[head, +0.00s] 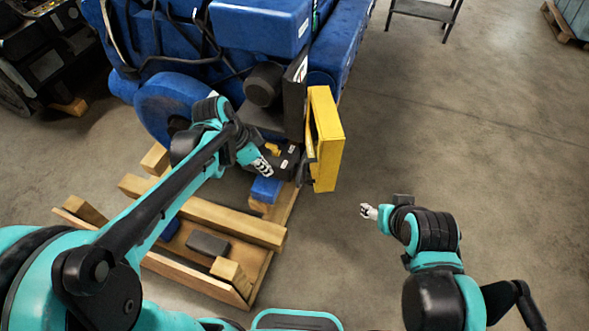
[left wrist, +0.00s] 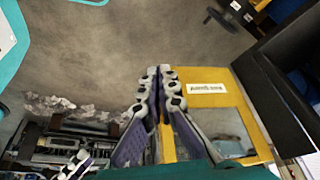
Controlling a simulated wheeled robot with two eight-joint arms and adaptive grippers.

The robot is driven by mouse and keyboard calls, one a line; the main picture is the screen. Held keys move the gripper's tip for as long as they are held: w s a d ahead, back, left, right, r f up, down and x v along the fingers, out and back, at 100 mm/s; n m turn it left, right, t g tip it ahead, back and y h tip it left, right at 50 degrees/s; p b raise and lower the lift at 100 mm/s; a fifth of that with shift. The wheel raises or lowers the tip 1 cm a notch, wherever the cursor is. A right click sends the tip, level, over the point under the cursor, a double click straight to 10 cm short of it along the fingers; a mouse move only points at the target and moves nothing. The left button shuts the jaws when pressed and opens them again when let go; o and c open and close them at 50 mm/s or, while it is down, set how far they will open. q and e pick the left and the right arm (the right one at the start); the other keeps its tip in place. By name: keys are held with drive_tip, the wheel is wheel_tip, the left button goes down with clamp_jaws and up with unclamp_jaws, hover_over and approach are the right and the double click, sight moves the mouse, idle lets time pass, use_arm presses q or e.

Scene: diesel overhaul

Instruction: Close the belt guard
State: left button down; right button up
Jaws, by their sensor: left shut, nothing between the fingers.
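The yellow belt guard (head: 326,140) stands upright at the front right of the blue engine, swung out at an angle beside a black upright panel (head: 294,95). In the left wrist view the guard (left wrist: 204,98) shows a white label and a window-like opening. My left gripper (head: 266,168) is shut and empty, just left of the guard in the head view. In the left wrist view its closed fingertips (left wrist: 160,72) overlap the guard's left edge; I cannot tell if they touch. My right gripper (head: 368,212) is low, right of the guard and apart from it; its finger opening is unclear.
The blue engine (head: 170,95) fills the upper left. A wooden frame (head: 205,218) with loose blocks lies below my left arm. A dark stand (head: 425,10) is at the back.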

use_arm(q)
drive_tip(key=w+d+f+m, duration=0.1)
drive_tip(key=w+d+f, duration=0.2)
drive_tip(key=d+f, duration=0.4)
drive_tip(key=shift+x, duration=1.25)
drive_tip(key=shift+w, duration=0.15)
